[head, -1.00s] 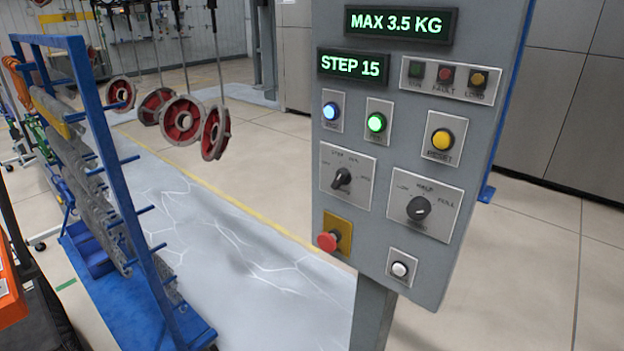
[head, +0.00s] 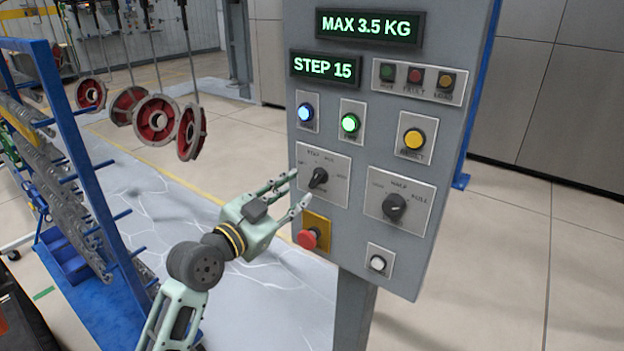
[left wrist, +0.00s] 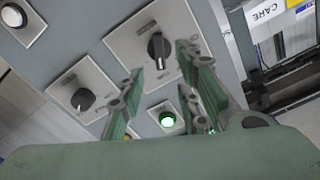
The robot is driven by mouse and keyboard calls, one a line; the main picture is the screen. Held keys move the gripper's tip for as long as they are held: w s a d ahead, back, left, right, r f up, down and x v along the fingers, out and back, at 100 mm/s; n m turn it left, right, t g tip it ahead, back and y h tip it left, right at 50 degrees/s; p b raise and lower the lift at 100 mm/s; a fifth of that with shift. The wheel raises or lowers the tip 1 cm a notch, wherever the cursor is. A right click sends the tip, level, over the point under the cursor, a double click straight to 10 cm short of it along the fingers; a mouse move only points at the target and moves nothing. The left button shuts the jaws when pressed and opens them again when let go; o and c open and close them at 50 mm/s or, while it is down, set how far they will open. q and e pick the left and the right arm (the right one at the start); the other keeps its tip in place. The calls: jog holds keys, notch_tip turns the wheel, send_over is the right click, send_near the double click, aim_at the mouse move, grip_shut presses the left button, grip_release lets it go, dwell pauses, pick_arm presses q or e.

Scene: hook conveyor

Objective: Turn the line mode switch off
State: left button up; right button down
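The mode switch is a dark rotary knob (head: 318,178) on a pale plate at the left of the grey control panel (head: 345,240). Its handle looks near upright, tilted slightly; its small labels are hard to read. My left gripper (head: 297,189) is open just in front of and left of this knob, with no visible contact. In the left wrist view the knob (left wrist: 158,47) shows upside down beyond the two spread fingers (left wrist: 158,68), roughly between their tips. My right gripper is in neither view.
A second rotary knob (head: 394,208) sits to the right. A red emergency button (head: 307,239) sits just below the switch, close to the lower finger. A green lit button (head: 350,123) is above. A blue rack (head: 95,165) and hanging red wheels (head: 155,120) stand left.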

aim_at(314, 180)
pick_arm(q)
jog(key=p+x, duration=0.1)
jog(key=x, duration=0.5)
jog(key=shift+p, duration=0.4)
jog(key=shift+w+d+f, duration=0.1)
jog(key=shift+w+d, duration=0.3)
jog(key=shift+w, duration=0.15)
grip_shut()
